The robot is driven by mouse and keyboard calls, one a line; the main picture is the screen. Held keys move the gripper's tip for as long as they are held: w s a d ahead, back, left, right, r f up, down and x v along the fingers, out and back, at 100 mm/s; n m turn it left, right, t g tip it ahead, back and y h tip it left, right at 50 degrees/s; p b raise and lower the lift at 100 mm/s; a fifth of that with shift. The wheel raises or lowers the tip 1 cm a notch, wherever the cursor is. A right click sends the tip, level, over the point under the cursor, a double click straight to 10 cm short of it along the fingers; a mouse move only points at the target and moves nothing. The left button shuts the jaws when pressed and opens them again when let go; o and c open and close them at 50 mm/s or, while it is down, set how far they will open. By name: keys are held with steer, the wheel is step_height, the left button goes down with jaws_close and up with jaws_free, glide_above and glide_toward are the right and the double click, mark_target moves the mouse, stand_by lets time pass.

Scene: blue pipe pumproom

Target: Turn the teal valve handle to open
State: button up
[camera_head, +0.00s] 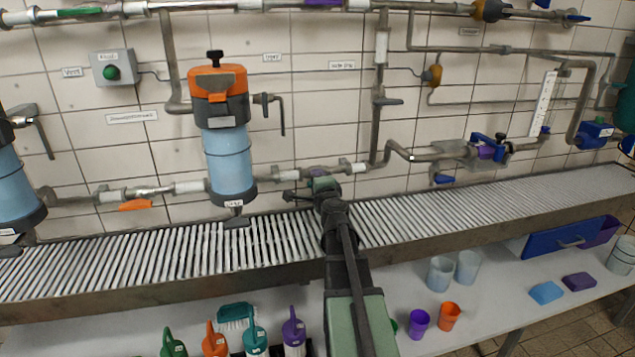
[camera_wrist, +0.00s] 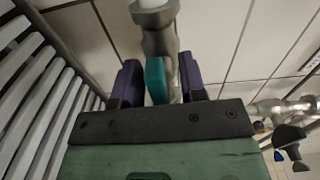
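The teal valve handle (camera_wrist: 155,80) shows in the wrist view, on a metal pipe fitting (camera_wrist: 158,42). My gripper (camera_wrist: 160,72) has its two purple fingers on either side of the handle. The left finger is very close to the handle; whether it touches cannot be told. A gap shows between the handle and the right finger, so the gripper is open around it.
The slatted metal rack (camera_head: 440,208) runs along the wall below the pipe. A blue canister with an orange top (camera_head: 228,155) stands left of my arm. An orange handle (camera_head: 135,205) and a blue handle (camera_head: 444,179) hang on the pipework. Bottles and cups stand on the lower shelf.

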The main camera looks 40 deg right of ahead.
steer(key=v, duration=1)
steer(key=shift+s, duration=0.35)
steer(key=shift+a+r, duration=0.1)
steer(key=shift+a, duration=0.1)
